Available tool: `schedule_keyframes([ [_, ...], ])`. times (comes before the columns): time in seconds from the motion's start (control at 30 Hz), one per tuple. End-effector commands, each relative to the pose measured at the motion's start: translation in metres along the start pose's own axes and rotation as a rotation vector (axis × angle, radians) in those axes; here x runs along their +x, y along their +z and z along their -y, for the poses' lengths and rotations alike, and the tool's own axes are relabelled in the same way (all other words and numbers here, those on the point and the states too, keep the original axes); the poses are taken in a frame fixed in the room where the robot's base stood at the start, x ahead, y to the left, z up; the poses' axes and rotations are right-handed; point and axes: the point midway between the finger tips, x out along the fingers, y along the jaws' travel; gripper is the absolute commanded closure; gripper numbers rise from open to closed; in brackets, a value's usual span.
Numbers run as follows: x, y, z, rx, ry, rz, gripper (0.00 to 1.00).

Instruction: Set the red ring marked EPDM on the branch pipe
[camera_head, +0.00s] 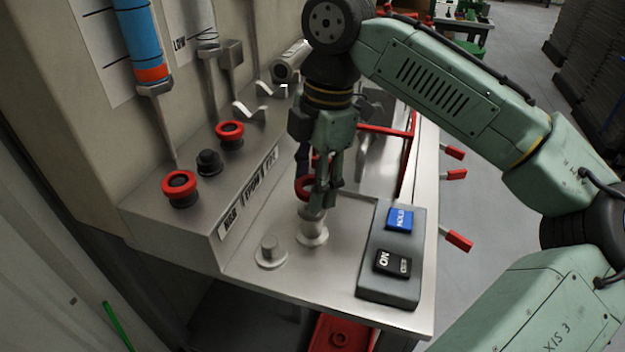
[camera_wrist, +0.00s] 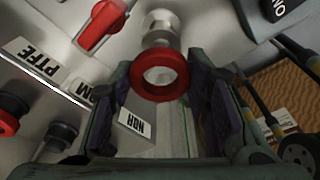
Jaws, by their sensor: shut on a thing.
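My gripper (camera_head: 322,188) is shut on a red ring (camera_head: 302,187). In the wrist view the ring (camera_wrist: 160,75) sits between the two fingers (camera_wrist: 160,92), with its hole open to view. No marking can be read on it. A short metal branch pipe (camera_head: 312,230) with a round flange stands on the steel deck right below the gripper. The pipe also shows in the wrist view (camera_wrist: 160,28), just beyond the ring and nearly in line with it. The ring looks close to the pipe's top; I cannot tell whether they touch.
A ledge on the left has a black bare post (camera_head: 208,161) between two posts with red rings (camera_head: 180,184) (camera_head: 230,131), above NBR, EPDM and PTFE labels (camera_head: 252,190). A low metal stub (camera_head: 270,250) stands left of the pipe, a button box (camera_head: 390,255) right.

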Motion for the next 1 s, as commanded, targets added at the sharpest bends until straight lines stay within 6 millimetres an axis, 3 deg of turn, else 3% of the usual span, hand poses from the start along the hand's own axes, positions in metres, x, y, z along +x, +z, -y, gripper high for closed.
schedule_keyframes([
  [1.0, 0.012, 0.002, 0.000, 0.000, 0.000, -0.001, 0.77],
])
